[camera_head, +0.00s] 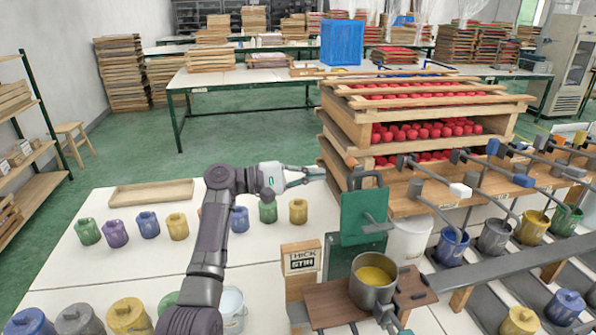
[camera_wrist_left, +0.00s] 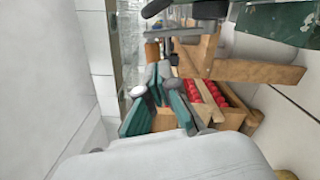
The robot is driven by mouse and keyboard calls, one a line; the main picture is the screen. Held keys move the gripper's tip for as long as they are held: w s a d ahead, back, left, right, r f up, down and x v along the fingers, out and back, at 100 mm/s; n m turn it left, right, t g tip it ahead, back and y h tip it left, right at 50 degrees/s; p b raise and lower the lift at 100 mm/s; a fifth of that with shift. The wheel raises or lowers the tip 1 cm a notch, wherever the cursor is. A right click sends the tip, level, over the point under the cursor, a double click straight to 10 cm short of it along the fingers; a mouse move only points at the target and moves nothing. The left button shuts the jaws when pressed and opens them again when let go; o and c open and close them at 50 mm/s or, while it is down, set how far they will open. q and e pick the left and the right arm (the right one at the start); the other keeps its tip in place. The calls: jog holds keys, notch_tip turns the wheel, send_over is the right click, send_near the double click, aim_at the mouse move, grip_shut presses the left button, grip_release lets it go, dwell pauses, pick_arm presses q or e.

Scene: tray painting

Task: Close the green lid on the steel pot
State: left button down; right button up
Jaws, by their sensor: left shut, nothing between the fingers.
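The steel pot (camera_head: 372,284) stands upright on a brown board, with yellow paint inside. The green lid (camera_head: 362,218) stands raised and steep behind the pot, above a dark green block; a dark handle shows at its top. A green panel, probably the lid, also shows at the top right of the left wrist view (camera_wrist_left: 283,22). My left gripper (camera_head: 318,174) is shut and empty, left of the lid's top and apart from it. Its teal fingers show in the left wrist view (camera_wrist_left: 157,88). A grey and teal part below the pot may be my right gripper (camera_head: 390,318); its jaws are unclear.
A wooden rack with red items (camera_head: 425,130) stands behind the lid. A "THICK STIR" sign block (camera_head: 300,258) is left of the pot. Several paint pots with levers (camera_head: 495,238) line the right. Small colored pots (camera_head: 148,224) stand on the white table at left.

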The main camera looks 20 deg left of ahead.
pick_arm(q)
jog(key=d+p, duration=0.1)
jog(key=d, duration=0.1)
jog(key=d+r+p, duration=0.1)
jog(key=d+p, duration=0.1)
jog(key=d, duration=0.1)
jog(key=shift+s+d+r, duration=0.15)
jog(key=shift+s+d, duration=0.2)
jog(key=shift+w, duration=0.1)
